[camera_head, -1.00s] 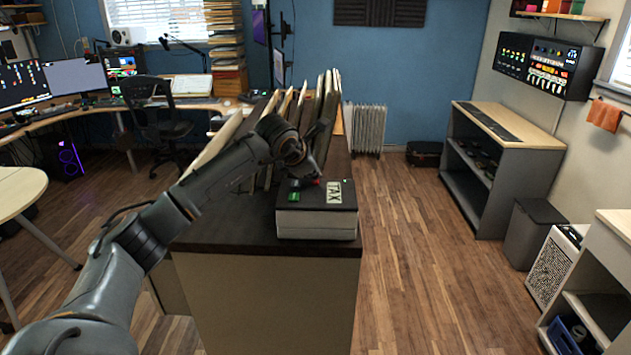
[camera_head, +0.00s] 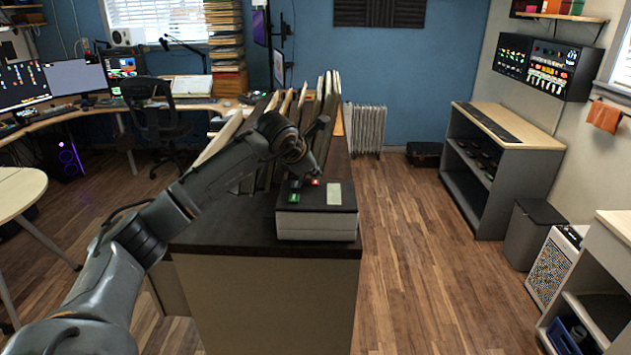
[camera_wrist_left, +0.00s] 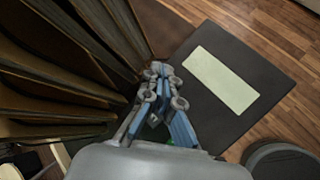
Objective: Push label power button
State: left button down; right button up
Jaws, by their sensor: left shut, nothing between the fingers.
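The label device (camera_head: 316,226) is a box with a dark top and pale sides, on the near end of the dark counter. Its top holds a green button (camera_head: 294,198), a red button (camera_head: 316,182) and a blank pale display (camera_head: 334,195). The display also shows blank in the left wrist view (camera_wrist_left: 221,80). My left gripper (camera_head: 303,176) is shut and empty, pointing down over the back left of the device top, beside the red button. I cannot tell whether its tips touch a button. In the left wrist view my gripper (camera_wrist_left: 164,102) hides the red button. My right gripper is not in view.
Upright sleeves or folders (camera_head: 245,140) stand on the dark counter (camera_head: 225,232) close behind and left of the device. Open wood floor (camera_head: 420,250) lies to the right. A grey shelf unit (camera_head: 507,160) stands farther right.

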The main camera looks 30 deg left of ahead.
aim_at(314, 184)
pick_arm(q)
notch_tip(314, 184, up, 6)
jog(key=p, duration=0.3)
jog(key=shift+p, duration=0.4)
